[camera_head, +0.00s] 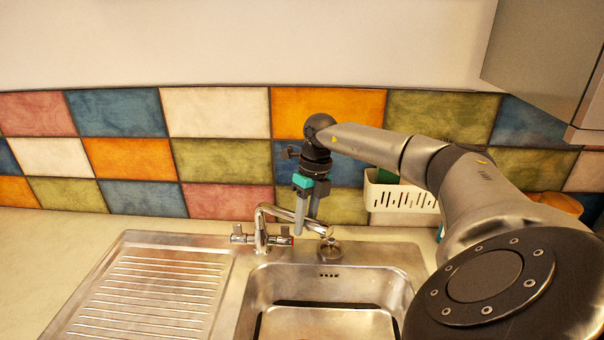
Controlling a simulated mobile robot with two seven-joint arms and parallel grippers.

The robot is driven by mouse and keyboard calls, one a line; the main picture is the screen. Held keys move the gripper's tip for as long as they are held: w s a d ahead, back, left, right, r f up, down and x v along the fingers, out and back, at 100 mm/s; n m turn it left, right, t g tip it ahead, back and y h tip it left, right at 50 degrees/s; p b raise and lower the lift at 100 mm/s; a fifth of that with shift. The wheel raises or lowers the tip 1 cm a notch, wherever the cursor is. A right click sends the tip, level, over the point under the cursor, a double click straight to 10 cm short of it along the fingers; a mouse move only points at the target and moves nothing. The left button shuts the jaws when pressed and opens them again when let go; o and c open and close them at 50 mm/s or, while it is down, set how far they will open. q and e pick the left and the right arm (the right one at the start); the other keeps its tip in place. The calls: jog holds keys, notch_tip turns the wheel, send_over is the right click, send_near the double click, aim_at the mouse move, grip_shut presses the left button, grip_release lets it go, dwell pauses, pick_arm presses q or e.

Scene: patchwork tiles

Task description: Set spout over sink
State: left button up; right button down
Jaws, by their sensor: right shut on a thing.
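The chrome faucet stands on the sink's back ledge, with its spout (279,211) arching from the upright and reaching to the right. The spout's tip shows above the back ledge, near the basin's rear edge; exactly how far it reaches over the basin is hard to tell. My right gripper (306,223) comes down from above, with its fingers shut on the spout along its reach. The fingers hide part of the spout. The steel sink (396,256) has its basin below and in front of the faucet. My left gripper is out of view.
A ribbed drainboard (150,285) lies left of the basin. A small round metal item (330,250) stands on the ledge beneath the spout's tip. A white slotted basket (400,198) is behind my right arm. A cabinet (545,60) hangs at upper right. Left counter is clear.

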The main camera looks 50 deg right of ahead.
jog(key=c, duration=0.6)
grip_release()
jog(key=shift+r, duration=0.1)
jog(key=d+r, duration=0.1)
jog(key=r, duration=0.4)
jog(key=d+r, duration=0.1)
jog(key=r, duration=0.9)
jog(key=shift+s+d, duration=0.15)
jog(key=shift+d, duration=0.25)
jog(key=shift+f, duration=0.1)
